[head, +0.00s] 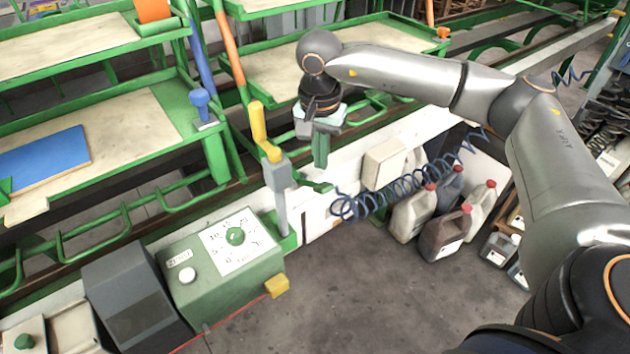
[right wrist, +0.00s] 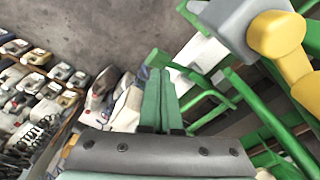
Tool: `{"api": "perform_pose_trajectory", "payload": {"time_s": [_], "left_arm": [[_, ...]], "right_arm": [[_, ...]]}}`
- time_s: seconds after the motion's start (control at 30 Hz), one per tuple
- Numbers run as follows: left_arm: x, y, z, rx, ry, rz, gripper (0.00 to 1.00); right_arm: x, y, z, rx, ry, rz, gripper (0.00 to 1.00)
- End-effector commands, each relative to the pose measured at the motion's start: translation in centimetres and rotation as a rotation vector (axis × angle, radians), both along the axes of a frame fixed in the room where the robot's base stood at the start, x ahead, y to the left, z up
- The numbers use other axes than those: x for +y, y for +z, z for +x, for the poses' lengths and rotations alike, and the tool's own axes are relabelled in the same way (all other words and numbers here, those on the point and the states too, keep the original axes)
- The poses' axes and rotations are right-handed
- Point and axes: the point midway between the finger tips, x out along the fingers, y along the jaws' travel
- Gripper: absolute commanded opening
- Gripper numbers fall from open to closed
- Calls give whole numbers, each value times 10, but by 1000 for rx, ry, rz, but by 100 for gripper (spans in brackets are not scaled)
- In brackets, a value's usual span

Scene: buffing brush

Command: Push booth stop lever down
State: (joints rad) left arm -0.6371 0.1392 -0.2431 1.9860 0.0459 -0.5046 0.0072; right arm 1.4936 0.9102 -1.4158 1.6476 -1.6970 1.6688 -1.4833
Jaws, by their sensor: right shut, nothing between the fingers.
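A yellow lever (head: 260,130) stands upright, tilted slightly, on a grey post (head: 277,180) at the centre left of the head view. In the right wrist view the yellow lever (right wrist: 278,38) is at the upper right, with its grey housing (right wrist: 225,20) beside it. No label on it is readable. My right gripper (head: 320,163) points down to the right of the lever, apart from it. Its green fingers (right wrist: 162,90) are shut together and hold nothing. My left gripper is not in view.
A blue lever (head: 200,102) stands on the green frame to the left. A green control box (head: 215,265) with a dial is below. A coiled blue hose (head: 400,195) and several jugs (head: 412,213) are right of the post. Green rails and shelves lie behind.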

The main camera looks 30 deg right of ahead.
Motion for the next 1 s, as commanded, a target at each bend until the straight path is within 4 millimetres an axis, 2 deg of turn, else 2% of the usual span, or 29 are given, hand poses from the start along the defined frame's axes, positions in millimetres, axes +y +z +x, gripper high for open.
{"api": "perform_pose_trajectory", "payload": {"time_s": [0.1,0.53,0.67,1.0], "left_arm": [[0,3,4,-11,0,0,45],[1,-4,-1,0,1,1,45],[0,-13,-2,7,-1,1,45],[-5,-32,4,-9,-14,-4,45]], "right_arm": [[-6,3,1,-3,1,-20,0],[-6,-2,1,-2,0,-17,0],[-6,-13,1,-2,0,-17,0],[-9,-56,3,-2,-1,-17,0]]}}
